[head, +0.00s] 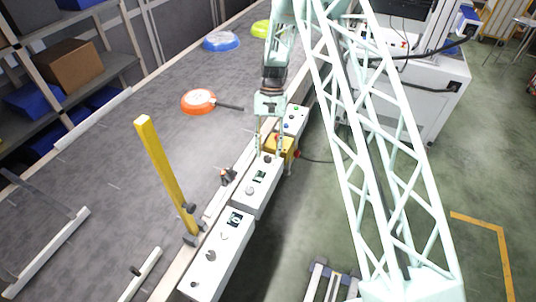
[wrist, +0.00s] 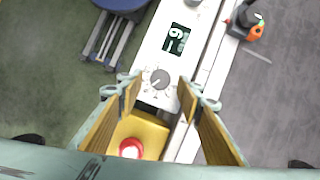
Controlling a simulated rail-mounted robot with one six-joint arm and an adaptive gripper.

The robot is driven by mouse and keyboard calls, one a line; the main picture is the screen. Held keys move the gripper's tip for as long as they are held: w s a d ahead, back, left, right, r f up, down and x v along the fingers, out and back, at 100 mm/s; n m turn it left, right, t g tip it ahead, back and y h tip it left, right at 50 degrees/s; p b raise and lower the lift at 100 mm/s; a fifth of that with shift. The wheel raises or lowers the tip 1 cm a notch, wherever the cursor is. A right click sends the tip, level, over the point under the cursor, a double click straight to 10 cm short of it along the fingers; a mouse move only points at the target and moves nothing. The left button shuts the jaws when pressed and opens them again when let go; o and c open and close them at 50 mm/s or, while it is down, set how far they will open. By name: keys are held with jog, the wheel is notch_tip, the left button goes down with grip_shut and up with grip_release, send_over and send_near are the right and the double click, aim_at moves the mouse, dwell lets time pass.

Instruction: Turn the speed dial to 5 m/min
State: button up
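The speed dial (wrist: 160,78) is a round grey knob with a marked scale on a white control box (wrist: 152,48). A dark display (wrist: 175,40) with pale digits is beside it; I cannot read the value surely. In the head view, the same box (head: 262,194) is in the middle of the row, its dial (head: 267,158) just below my gripper (head: 270,152). My gripper also shows in the wrist view (wrist: 159,92), pointing down. Its two fingers are apart, one on each side of the dial, with visible gaps. I cannot tell how far above it the tips are.
A yellow box (wrist: 150,130) with a red button (wrist: 130,148) adjoins the white box. Another white box (head: 222,250) stands nearer. A yellow post (head: 163,165) rises beside the boxes.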

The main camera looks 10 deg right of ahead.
jog(key=shift+s+f, duration=0.25)
jog(key=shift+f, duration=0.4)
jog(key=shift+c, duration=0.2)
jog(key=c, duration=0.8)
jog(key=shift+a, duration=0.1)
jog(key=shift+a+n+h, duration=0.1)
jog(key=shift+n+h, duration=0.7)
jog(key=shift+n, duration=1.2)
jog(key=o, duration=0.8)
